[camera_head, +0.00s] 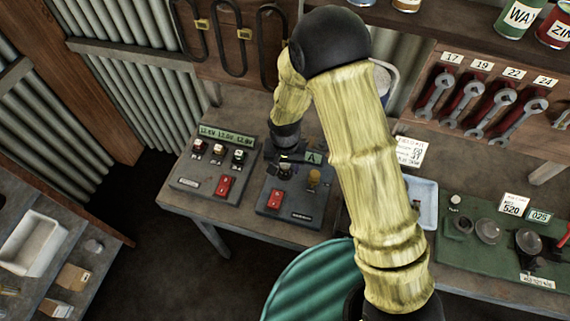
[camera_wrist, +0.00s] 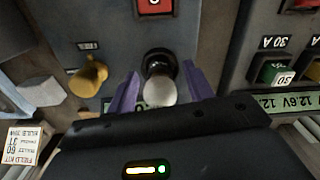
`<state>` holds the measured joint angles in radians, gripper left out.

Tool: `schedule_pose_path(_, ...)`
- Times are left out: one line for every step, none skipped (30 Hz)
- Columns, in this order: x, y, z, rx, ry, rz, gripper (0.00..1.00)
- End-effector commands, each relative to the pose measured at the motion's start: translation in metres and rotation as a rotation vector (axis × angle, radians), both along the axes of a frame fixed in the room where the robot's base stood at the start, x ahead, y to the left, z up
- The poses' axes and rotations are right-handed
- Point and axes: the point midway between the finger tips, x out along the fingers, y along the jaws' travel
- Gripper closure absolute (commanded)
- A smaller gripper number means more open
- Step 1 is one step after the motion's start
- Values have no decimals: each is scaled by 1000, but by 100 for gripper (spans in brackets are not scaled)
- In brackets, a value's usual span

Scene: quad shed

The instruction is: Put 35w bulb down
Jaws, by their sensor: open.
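A pale round bulb (camera_wrist: 160,92), which I take to be the 35w bulb, sits at a round black socket (camera_wrist: 158,62) on a grey test box (camera_wrist: 112,52). Its label cannot be read. My gripper (camera_wrist: 159,88) is open, with one purple finger on each side of the bulb and a visible gap at both sides. In the head view my gripper (camera_head: 286,158) is over the back of the grey test box (camera_head: 290,214), and the bulb is hard to make out there. How deep the bulb sits in the socket cannot be told.
The test box has a yellow knob (camera_head: 314,178) and a red switch (camera_head: 275,200). A second box (camera_head: 210,178) with voltage displays stands to its left. A pale blue tray (camera_head: 425,215) and a green mat (camera_head: 480,262) with parts lie right. Wrenches (camera_head: 435,92) hang behind.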

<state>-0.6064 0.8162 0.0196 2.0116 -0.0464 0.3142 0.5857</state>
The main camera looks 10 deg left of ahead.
Motion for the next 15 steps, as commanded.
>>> schedule_pose_path(0,0,1,0,0,0,48)
schedule_pose_path(0,0,1,0,0,0,48)
schedule_pose_path(0,0,3,0,0,0,48)
schedule_pose_path(0,0,5,0,0,0,48)
schedule_pose_path(0,0,5,1,-1,0,48)
schedule_pose_path(1,0,7,1,-2,0,48)
schedule_pose_path(1,0,10,1,-3,0,48)
schedule_pose_path(1,1,12,2,-3,0,48)
schedule_pose_path(1,1,16,2,-3,0,48)
schedule_pose_path(1,1,20,2,-4,0,48)
schedule_pose_path(1,1,24,2,-4,0,48)
schedule_pose_path(1,0,30,3,-4,0,48)
schedule_pose_path(1,1,34,2,-4,0,48)
schedule_pose_path(1,1,39,3,-5,0,48)
schedule_pose_path(1,1,45,2,-5,0,48)
